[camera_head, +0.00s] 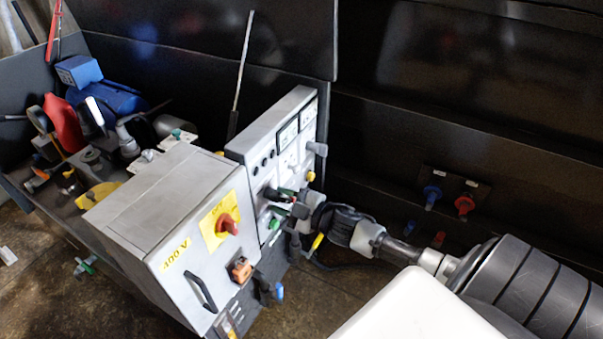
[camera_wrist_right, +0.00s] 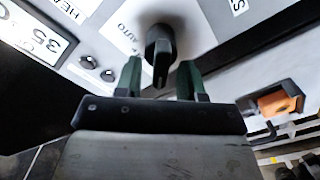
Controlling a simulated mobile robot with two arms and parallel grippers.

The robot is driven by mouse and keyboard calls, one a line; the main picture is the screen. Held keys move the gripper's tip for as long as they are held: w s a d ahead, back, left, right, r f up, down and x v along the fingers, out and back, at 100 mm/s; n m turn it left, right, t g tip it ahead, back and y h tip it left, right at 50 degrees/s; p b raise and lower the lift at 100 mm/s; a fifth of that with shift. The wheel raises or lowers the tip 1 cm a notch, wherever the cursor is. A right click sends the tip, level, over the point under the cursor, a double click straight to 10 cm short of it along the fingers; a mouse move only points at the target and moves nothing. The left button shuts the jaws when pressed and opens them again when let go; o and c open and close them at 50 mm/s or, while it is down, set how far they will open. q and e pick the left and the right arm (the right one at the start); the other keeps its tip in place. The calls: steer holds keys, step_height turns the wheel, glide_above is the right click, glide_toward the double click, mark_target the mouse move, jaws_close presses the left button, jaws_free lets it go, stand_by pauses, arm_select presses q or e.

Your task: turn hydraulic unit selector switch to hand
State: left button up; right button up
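The selector switch (camera_wrist_right: 160,48) is a black knob on the white panel in the right wrist view, with a printed AUTO label beside it. My right gripper (camera_wrist_right: 159,66) is open, with its two dark green fingers on either side of the knob's near end. Gaps show between the fingers and the knob, and I cannot tell how deep the knob sits between them. In the head view the right gripper (camera_head: 279,202) is at the front of the grey control panel (camera_head: 262,180), largely hiding the switch. My left gripper is not in view.
A grey cabinet with a red rotary switch (camera_head: 227,224) on a yellow plate and a black handle (camera_head: 202,292) stands left of the gripper. An orange-brown part (camera_head: 241,269) sits below. Blue and red couplings (camera_head: 432,194) are on the dark wall at right.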

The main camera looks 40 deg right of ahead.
arm_select(q)
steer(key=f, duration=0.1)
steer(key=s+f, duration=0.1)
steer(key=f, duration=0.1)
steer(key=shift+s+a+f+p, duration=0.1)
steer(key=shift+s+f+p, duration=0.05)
steer(key=shift+p, duration=0.2)
arm_select(e)
steer(key=v, duration=0.9)
